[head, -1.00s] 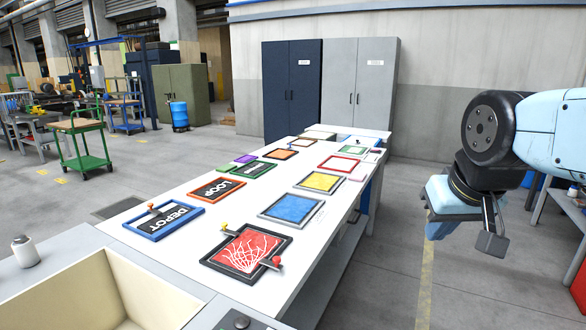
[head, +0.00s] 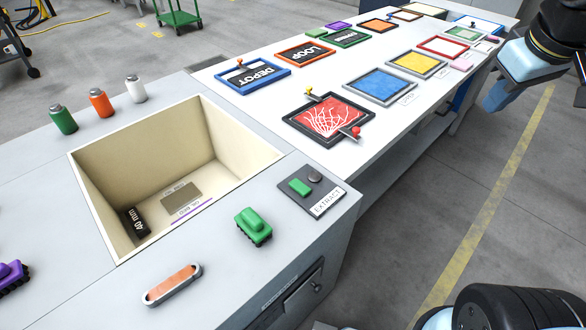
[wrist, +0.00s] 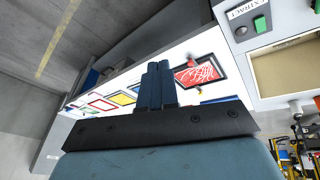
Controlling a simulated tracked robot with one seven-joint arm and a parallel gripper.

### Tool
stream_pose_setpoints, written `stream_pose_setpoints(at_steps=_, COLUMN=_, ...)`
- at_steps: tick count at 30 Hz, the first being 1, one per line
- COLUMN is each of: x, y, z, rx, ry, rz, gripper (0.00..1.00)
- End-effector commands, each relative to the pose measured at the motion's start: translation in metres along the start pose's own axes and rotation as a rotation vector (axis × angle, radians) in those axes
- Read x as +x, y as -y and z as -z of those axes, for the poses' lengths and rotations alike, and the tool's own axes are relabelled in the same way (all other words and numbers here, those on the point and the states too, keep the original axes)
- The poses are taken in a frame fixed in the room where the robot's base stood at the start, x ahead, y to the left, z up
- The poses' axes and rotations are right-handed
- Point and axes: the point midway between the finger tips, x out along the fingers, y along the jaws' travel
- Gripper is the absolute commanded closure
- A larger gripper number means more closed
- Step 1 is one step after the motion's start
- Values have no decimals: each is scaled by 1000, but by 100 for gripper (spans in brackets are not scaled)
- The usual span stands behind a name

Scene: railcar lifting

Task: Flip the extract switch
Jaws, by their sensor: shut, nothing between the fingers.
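The extract switch is a green rocker (head: 300,187) on a dark plate, with a round grey knob (head: 315,177) beside it and a white label reading EXTRACT (head: 327,203). The plate sits on the grey counter at the right corner of the cream basin. In the wrist view the green rocker (wrist: 260,24) shows at the upper right. My gripper (wrist: 158,75) is shut and empty, its two dark fingers together, and it is well apart from the switch. In the head view my arm is at the right edge and the fingertips are mostly cut off.
The cream basin (head: 140,150) holds a small black block (head: 134,222). A green railcar (head: 254,226) and an orange-topped tray (head: 172,285) sit in front of it. Several bottles (head: 99,103) stand behind. The white table (head: 290,90) carries several framed panels.

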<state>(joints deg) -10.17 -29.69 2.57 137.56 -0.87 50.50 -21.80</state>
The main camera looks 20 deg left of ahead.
Motion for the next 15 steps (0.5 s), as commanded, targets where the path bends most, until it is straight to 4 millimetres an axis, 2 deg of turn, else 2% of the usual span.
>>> stream_pose_setpoints(at_steps=1, x=6, y=6, z=11, rx=-71, ry=11, rz=14, gripper=100)
stream_pose_setpoints(at_steps=8, x=32, y=36, z=54, rx=-410, ry=46, rz=71, gripper=100)
stream_pose_setpoints(at_steps=15, x=62, y=79, z=93, rx=-765, ry=68, rz=140, gripper=100)
